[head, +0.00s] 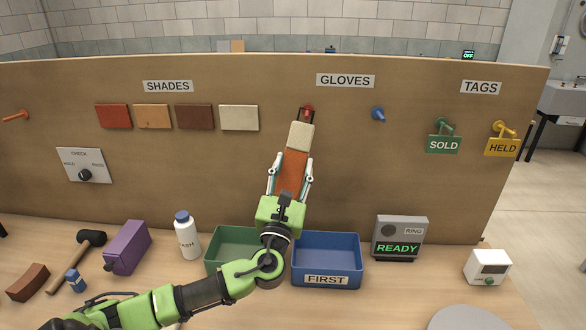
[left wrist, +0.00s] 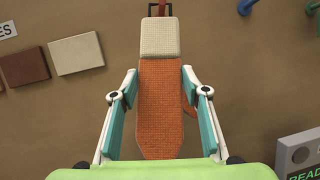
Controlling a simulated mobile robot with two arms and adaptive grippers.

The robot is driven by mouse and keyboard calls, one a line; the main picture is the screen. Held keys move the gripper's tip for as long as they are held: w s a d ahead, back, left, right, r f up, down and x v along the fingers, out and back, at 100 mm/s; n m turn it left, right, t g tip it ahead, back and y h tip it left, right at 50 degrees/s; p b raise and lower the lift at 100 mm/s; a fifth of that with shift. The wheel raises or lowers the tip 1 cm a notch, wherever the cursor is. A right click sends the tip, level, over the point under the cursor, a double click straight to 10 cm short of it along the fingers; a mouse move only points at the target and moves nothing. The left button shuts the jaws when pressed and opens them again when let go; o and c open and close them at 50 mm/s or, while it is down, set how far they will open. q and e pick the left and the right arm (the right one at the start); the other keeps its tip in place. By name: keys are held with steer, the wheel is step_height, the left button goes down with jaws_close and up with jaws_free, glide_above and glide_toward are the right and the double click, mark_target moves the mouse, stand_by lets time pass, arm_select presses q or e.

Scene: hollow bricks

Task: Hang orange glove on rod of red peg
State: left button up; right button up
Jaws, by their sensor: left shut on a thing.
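The orange glove (head: 291,175) has a cream cuff (head: 300,136) and a dark loop at its top end. My left gripper (head: 292,164) is shut on the glove, with one finger on each side of it. The glove is held cuff-up in front of the board, under the GLOVES sign. The red peg (head: 308,112) is right at the loop, above the cuff. In the left wrist view the glove (left wrist: 160,105) fills the middle and the red peg (left wrist: 161,5) is cut by the top edge. I cannot tell whether the loop is around the rod. My right gripper is not in view.
A blue peg (head: 378,114) is right of the red one. Green SOLD (head: 443,145) and yellow HELD (head: 502,148) tags hang farther right. Colour swatches (head: 194,117) are at left. A green bin (head: 222,243) and a blue bin (head: 326,247) stand on the bench below.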

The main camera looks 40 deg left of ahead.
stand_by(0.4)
arm_select(q)
steer(key=o, duration=1.3)
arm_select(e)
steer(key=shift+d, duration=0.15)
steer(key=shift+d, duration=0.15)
